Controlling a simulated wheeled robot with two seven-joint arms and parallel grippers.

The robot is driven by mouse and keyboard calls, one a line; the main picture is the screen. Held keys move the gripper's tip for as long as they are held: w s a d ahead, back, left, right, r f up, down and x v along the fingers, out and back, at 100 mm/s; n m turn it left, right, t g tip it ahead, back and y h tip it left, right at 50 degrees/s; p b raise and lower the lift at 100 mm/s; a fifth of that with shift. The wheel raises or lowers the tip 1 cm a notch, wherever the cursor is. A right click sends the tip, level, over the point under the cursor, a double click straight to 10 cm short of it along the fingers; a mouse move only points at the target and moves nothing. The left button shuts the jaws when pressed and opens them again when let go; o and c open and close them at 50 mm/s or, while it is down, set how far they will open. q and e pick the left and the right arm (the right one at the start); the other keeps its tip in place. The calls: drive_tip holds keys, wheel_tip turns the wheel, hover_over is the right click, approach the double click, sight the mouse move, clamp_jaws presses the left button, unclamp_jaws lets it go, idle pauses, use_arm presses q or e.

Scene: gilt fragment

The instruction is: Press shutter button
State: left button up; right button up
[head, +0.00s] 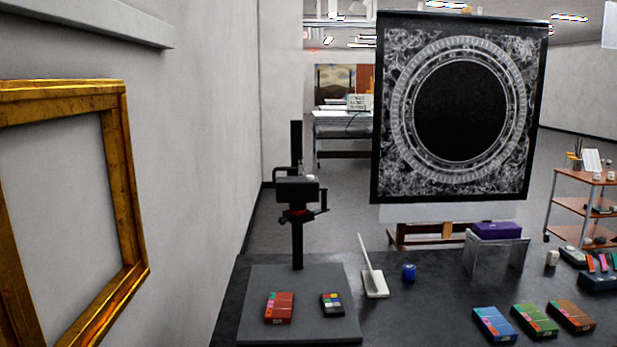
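A black camera (297,188) sits on a dark vertical column, a copy stand (297,245), at the back left of the dark table. A small pale knob or button (312,178) shows on the camera's top right; I cannot tell for sure that it is the shutter button. A red part shows under the camera body. Below it on the grey stand base (330,280) lie a red box (280,307) and a small colour checker card (332,304). Neither of my grippers shows in the head view.
A gilt frame (130,190) hangs on the left wall. A large black picture with a ring (388,120) stands on an easel behind the table. A white upright tool (375,283), a blue jar (408,272), a clear stand with a purple box (497,230) and several coloured boxes (535,320) occupy the table.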

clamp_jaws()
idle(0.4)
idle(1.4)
